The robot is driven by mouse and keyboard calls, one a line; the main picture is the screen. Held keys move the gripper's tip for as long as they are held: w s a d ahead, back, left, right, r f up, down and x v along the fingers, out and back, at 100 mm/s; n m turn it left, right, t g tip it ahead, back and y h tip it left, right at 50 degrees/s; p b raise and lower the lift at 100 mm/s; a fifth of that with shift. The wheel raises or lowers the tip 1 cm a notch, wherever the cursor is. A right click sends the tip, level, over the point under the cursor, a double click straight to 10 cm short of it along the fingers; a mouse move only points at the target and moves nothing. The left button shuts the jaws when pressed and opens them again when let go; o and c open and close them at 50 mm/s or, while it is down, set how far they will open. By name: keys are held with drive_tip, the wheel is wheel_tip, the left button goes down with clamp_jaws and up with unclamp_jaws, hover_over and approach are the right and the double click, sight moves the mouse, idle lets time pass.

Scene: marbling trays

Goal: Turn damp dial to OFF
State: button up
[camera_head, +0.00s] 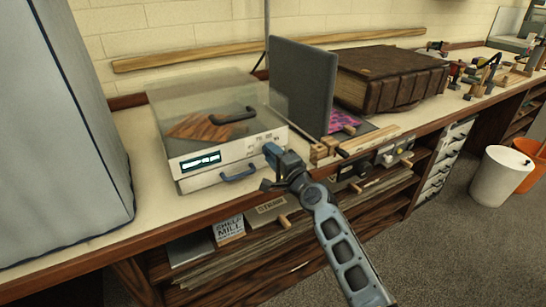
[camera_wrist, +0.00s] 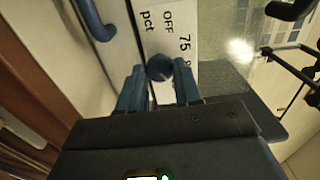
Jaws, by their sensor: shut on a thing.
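The damp dial is a small round dark blue knob (camera_wrist: 159,67) on the white front panel of a box with a clear lid. Beside it in the wrist view, the panel reads "OFF", "75" and "pct". My gripper (camera_wrist: 160,88) has one finger on each side of the dial and is shut on it. In the head view my gripper (camera_head: 274,158) is at the right end of the white box's (camera_head: 215,160) front and hides the dial. Which mark the dial points to I cannot tell.
A blue drawer handle (camera_head: 239,174) is left of my gripper. A grey upright panel (camera_head: 303,85) and a large brown book (camera_head: 390,78) stand to the right. A covered grey block (camera_head: 70,130) is at the left. Shelves lie below the bench.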

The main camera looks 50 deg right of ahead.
idle(0.3)
drive_tip(key=o, duration=1)
drive_tip(key=shift+o, duration=0.2)
drive_tip(key=v, duration=0.7)
drive_tip(key=shift+s, duration=0.4)
drive_tip(key=shift+a, duration=0.15)
drive_tip(key=s+a+f+n+g+y, duration=0.1)
drive_tip(key=s+a+f+n, duration=0.25)
drive_tip(key=s+a, duration=0.4)
drive_tip(key=s+a+f+n+g, duration=0.1)
drive_tip(key=s+a+f+n, duration=0.3)
drive_tip(key=s, duration=0.7)
drive_tip(key=s+a+r+n+y, duration=0.2)
drive_tip(key=s+a+r+n, duration=0.3)
drive_tip(key=s, duration=0.4)
drive_tip(key=s+a+r+n+y, duration=0.2)
drive_tip(key=s+a+r+n, duration=0.4)
drive_tip(key=s+n, duration=0.2)
drive_tip(key=s, duration=0.2)
drive_tip(key=shift+s+a+r+g, duration=0.25)
drive_tip(key=shift+s+a+g, duration=0.05)
drive_tip(key=shift+s+a, duration=0.1)
